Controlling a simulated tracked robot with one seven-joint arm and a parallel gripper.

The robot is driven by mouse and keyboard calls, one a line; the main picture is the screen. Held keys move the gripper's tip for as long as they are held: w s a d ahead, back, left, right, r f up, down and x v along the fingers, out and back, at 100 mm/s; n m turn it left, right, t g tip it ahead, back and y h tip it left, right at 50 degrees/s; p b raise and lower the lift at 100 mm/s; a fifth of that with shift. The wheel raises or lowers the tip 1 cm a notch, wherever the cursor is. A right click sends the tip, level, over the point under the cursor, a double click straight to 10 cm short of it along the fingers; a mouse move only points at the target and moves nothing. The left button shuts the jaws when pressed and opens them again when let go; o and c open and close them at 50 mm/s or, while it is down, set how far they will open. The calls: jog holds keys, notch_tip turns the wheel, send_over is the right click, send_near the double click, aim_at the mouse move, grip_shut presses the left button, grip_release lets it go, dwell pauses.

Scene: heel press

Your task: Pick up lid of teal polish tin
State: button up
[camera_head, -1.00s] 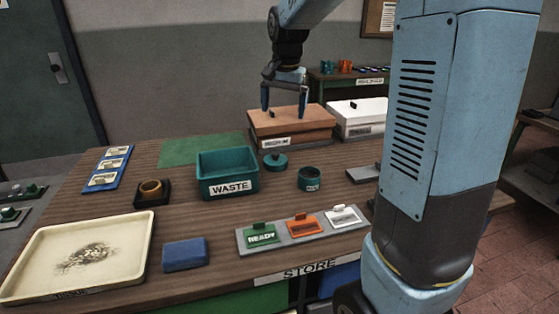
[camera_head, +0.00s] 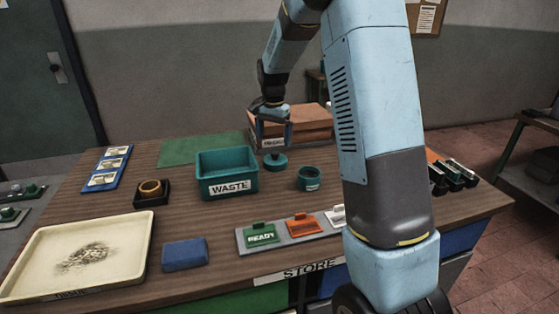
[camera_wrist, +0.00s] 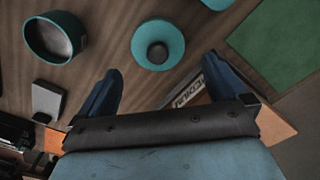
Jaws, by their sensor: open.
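The teal lid (camera_head: 275,161) with a dark round knob lies on the wooden table, right of the waste bin. It shows from above in the wrist view (camera_wrist: 158,45). The open teal tin (camera_head: 309,178) stands apart from it, to the right and nearer; the wrist view shows into it (camera_wrist: 55,37). My gripper (camera_head: 273,148) is open and empty, pointing down just above and slightly behind the lid. In the wrist view its two fingers (camera_wrist: 165,85) are spread, with the lid beyond the tips and between their lines.
The teal waste bin (camera_head: 227,173) stands close left of the lid. A brown-topped box (camera_head: 305,118) is behind my gripper. A card holder (camera_head: 290,232) with green, orange and white cards lies in front. A cream tray (camera_head: 80,258) and blue block (camera_head: 185,254) are front left.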

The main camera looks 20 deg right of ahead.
aim_at(275, 152)
jog(key=shift+s+d+f, duration=0.1)
jog(key=shift+f, duration=1.75)
jog(key=shift+d+f, duration=0.1)
jog(key=shift+f, duration=1.7)
jog(key=c, duration=0.5)
